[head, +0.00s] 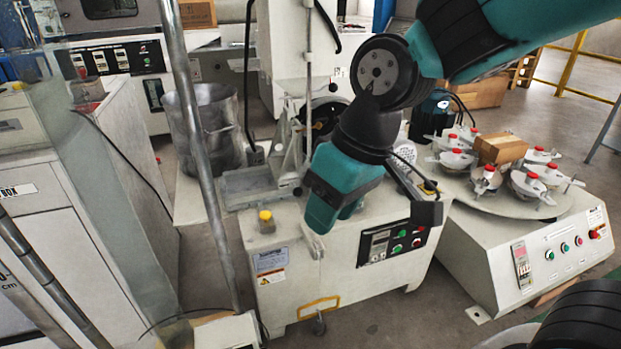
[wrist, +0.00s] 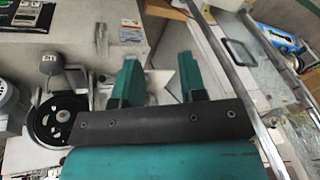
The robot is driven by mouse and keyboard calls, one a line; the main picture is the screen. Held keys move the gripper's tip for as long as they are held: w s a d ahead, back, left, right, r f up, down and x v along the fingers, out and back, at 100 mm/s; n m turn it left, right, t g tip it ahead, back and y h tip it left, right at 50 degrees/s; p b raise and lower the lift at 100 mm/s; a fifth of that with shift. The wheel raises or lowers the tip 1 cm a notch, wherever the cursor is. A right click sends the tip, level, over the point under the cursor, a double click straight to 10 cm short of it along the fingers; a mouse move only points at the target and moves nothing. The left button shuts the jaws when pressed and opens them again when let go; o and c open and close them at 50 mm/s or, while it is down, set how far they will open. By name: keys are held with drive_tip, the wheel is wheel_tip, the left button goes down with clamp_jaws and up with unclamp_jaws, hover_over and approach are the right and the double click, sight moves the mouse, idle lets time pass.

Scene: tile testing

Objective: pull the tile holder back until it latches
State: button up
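The white tile-testing machine (head: 290,275) stands in the middle of the head view, with a grey metal tray (head: 248,186) and an upright metal frame on top. I cannot tell for sure which part is the tile holder. My gripper is over this machine in the head view, where the arm hides part of its top. In the wrist view my gripper (wrist: 158,72) has its two teal fingers spread apart. A pale metal piece (wrist: 160,84) shows between and behind them; I cannot tell if they touch it. A black handwheel (wrist: 58,118) is left of the fingers.
A metal bucket (head: 208,130) stands behind the tray. A metal pole (head: 200,150) and a glass-sided cabinet (head: 110,180) stand at left.

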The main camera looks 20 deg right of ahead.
drive_tip(key=w+m+t+h+p, duration=0.2)
drive_tip(key=w+p, duration=0.1)
drive_tip(key=w, duration=0.9)
drive_tip(key=m+t+h+p, duration=0.1)
drive_tip(key=h+p, duration=0.1)
approach(297, 189)
drive_tip(key=shift+t+h, duration=0.3)
drive_tip(key=b+x, duration=0.1)
drive_tip(key=x, duration=0.1)
drive_tip(key=b+x, duration=0.2)
drive_tip(key=x, duration=0.1)
drive_tip(key=b+x, duration=0.1)
drive_tip(key=x, duration=0.2)
drive_tip(key=shift+s+a+f+b, duration=0.15)
drive_tip(key=shift+s+f+b, duration=0.2)
drive_tip(key=shift+f, duration=0.1)
drive_tip(key=shift+w+f, duration=0.4)
drive_tip(key=shift+f, duration=0.15)
drive_tip(key=shift+c, duration=0.2)
clamp_jaws()
